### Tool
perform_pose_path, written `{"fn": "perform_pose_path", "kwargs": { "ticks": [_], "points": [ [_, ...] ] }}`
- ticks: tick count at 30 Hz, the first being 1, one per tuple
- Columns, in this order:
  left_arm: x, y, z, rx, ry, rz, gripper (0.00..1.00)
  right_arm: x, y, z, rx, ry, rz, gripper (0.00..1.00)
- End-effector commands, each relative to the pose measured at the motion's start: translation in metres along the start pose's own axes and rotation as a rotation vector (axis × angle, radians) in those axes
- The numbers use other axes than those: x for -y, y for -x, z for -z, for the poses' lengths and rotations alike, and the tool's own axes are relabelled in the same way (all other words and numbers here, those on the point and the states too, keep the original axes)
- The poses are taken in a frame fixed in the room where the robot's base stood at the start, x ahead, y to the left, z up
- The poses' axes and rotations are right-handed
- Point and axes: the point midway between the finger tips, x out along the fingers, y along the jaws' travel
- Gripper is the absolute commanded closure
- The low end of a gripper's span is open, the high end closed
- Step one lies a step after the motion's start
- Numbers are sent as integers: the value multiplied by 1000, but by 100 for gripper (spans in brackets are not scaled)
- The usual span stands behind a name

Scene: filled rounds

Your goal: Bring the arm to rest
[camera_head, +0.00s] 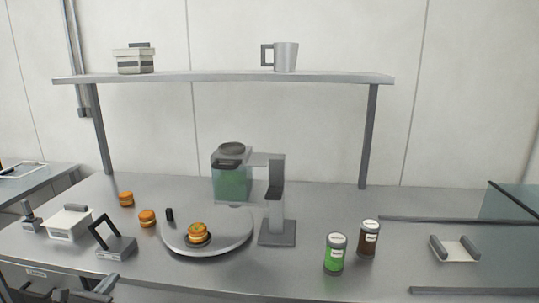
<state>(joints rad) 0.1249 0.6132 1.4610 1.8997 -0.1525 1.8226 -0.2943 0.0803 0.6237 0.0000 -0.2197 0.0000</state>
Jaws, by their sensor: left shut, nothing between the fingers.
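My left gripper (96,286) shows at the bottom left corner, low in front of the counter's front edge. It is shut with nothing in it, and most of the arm is out of the picture. My right gripper is not in view. One orange filled round (197,231) sits on a small dark base on the round grey plate (234,243). Two more orange rounds, one farther back (126,199) and one nearer the plate (147,217), lie on the counter to its left. The left gripper is apart from all of them.
A dispenser with a green tank (232,183) stands behind the plate. A green can (335,256) and a brown can (369,239) stand right of it. A dark-framed stand (116,246) and a white box (68,222) are near the left gripper. A shelf (220,77) spans the back.

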Motion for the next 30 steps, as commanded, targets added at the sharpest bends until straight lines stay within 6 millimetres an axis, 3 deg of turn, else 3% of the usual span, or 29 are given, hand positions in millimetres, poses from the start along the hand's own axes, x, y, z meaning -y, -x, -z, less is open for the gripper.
{"fn": "perform_pose_path", "kwargs": {
  "ticks": [1, 5, 11, 17, 20, 23, 27, 30],
  "points": [
    [-1, 3, 14, -26, -37, -8, 100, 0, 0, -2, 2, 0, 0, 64],
    [-2, 10, 41, -78, -148, -20, 100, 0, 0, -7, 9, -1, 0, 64],
    [-3, 27, 95, -188, -362, -23, 100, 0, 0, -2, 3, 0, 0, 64],
    [1, 59, 169, -348, -662, 21, 100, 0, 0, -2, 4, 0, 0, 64],
    [8, 89, 222, -465, -874, 91, 100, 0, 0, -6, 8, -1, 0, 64],
    [20, 133, 284, -597, -1130, 223, 100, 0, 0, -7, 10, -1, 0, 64],
    [47, 204, 362, -734, -1473, 495, 100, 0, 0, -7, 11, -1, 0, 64],
    [71, 261, 409, -784, -1693, 744, 100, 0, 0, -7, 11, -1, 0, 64]
  ]
}}
